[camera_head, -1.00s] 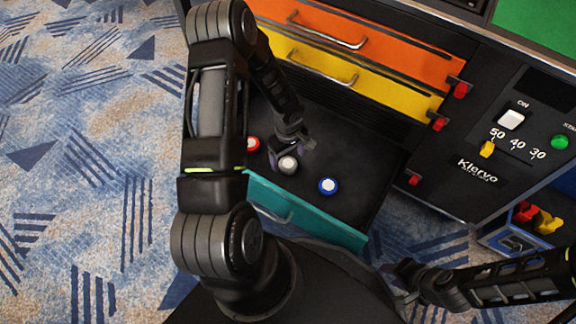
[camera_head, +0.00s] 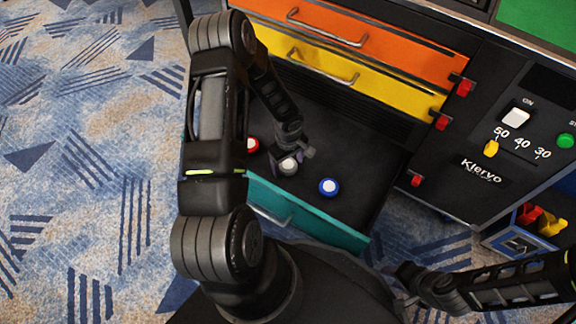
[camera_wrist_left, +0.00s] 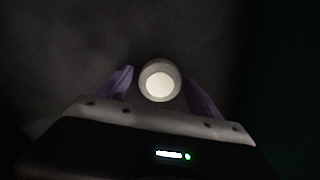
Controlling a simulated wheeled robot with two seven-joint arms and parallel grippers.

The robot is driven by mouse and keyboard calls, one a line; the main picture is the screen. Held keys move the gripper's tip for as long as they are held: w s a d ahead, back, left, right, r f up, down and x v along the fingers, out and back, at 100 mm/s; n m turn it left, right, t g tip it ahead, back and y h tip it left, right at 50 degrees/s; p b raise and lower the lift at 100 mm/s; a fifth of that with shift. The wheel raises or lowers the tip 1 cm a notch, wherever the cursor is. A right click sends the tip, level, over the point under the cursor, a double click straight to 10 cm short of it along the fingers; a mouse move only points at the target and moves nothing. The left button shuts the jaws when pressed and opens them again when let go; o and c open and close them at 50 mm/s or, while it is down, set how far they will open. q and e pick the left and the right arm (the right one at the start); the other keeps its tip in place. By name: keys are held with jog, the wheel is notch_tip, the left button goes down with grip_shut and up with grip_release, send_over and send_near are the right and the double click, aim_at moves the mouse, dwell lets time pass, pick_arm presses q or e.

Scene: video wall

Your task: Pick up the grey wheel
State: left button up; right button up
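The grey wheel (camera_head: 288,166), with a white centre, lies in the open teal drawer (camera_head: 345,236), between a red wheel (camera_head: 252,144) and a blue wheel (camera_head: 329,187). My left gripper (camera_head: 291,158) is down at the grey wheel. In the left wrist view the grey wheel (camera_wrist_left: 160,81) sits between the two purple fingers of my left gripper (camera_wrist_left: 162,84), with a gap on each side. The fingers are open and hold nothing. My right gripper (camera_head: 406,277) is at the lower right, away from the drawer; its fingers are too small to read.
The yellow drawer (camera_head: 390,91) and orange drawer (camera_head: 400,54) above are shut. A black panel with a white switch (camera_head: 515,117) and a green button (camera_head: 566,141) stands at the right. A blue bin (camera_head: 512,239) with red and yellow pieces is at lower right.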

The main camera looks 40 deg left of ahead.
aim_at(288, 164)
pick_arm(q)
jog(key=c, duration=1.4)
notch_tip(288, 164, up, 10)
jog(key=p, duration=0.3)
jog(key=shift+p, duration=0.4)
